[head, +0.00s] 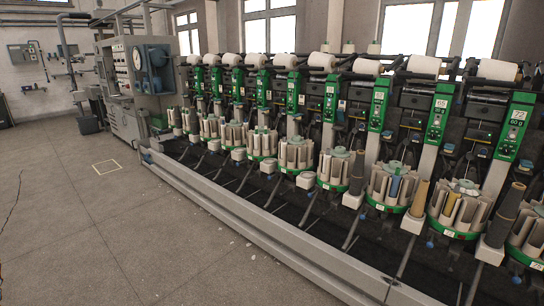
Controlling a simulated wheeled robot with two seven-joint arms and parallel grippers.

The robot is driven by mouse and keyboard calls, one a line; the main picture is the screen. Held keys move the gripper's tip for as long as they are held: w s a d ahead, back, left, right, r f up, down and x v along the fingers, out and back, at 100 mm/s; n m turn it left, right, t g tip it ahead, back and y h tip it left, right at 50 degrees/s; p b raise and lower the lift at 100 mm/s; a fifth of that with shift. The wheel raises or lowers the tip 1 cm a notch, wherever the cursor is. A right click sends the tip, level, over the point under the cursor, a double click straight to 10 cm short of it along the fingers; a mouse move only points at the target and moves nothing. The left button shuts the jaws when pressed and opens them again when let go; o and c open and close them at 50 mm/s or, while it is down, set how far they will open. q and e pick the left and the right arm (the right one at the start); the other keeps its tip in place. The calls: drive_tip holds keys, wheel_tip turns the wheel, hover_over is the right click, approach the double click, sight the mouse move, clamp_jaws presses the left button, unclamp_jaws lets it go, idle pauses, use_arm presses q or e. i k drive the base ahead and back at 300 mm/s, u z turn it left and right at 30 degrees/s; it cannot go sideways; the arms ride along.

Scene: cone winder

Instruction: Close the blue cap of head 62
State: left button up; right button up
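A long cone winder stands in a row of green-fronted heads running from the back left to the near right. The nearest full head panel (514,125) carries a white number label that seems to read 72. The panel to its left (438,117) has a label that is too small to read surely. I cannot tell which head is 62, and no blue cap can be made out for certain. A blue piece (395,186) shows among the grey tubes of one round magazine (378,192). Neither of my grippers is in view.
White yarn packages (424,65) sit along the top of the machine. A low grey rail (250,217) runs along its front. A grey control cabinet (131,80) with a blue round unit stands at the far end. The concrete floor (110,230) at left is clear.

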sight(340, 113)
drive_tip(key=u, duration=0.45)
drive_tip(key=i, duration=2.1)
drive_tip(key=z, duration=0.3)
drive_tip(key=i, duration=1.2)
drive_tip(key=z, duration=1.2)
drive_tip(key=i, duration=0.7)
drive_tip(key=z, duration=0.4)
